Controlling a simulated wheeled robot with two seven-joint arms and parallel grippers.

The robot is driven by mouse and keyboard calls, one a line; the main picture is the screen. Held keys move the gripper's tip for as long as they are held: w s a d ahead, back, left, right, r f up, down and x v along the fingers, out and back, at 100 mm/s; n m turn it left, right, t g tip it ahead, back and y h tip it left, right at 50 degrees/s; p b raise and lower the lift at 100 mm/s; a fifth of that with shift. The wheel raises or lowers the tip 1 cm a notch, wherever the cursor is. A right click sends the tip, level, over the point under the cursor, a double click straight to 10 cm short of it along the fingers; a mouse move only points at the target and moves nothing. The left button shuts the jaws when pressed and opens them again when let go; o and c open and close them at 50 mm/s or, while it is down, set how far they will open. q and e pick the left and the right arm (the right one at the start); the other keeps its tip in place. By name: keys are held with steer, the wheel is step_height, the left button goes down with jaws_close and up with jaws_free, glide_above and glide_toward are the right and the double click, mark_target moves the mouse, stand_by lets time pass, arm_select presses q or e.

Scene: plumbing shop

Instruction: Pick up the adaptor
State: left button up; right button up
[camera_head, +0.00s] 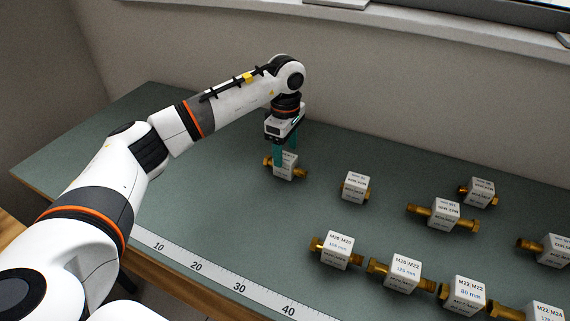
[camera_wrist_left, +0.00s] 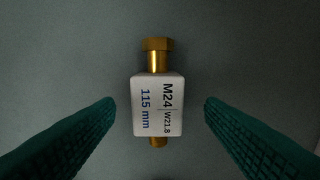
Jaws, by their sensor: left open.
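A brass adaptor with a white label block stands under my left gripper at the back left of the group in the head view (camera_head: 289,171). In the left wrist view the same adaptor (camera_wrist_left: 158,104) lies between the fingers, its block reading M24, W21.8 and 115 mm, with a brass hex end at the top and a brass stub at the bottom. My left gripper (camera_wrist_left: 160,106) is open, with a teal finger on each side, apart from the block. In the head view the left gripper (camera_head: 283,158) points down and partly covers the adaptor. My right gripper is not in view.
Several similar brass adaptors with white blocks lie to the right, such as one marked M20 M20 (camera_head: 337,249) and a near one (camera_head: 354,187). A ruler strip (camera_head: 215,276) runs along the front of the green table (camera_head: 200,215). A wall stands behind.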

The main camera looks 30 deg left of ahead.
mark_target(285, 156)
arm_select(q)
steer(key=shift+f+p, duration=0.6)
steer(key=shift+f, duration=2.1)
steer(key=c, duration=1.1)
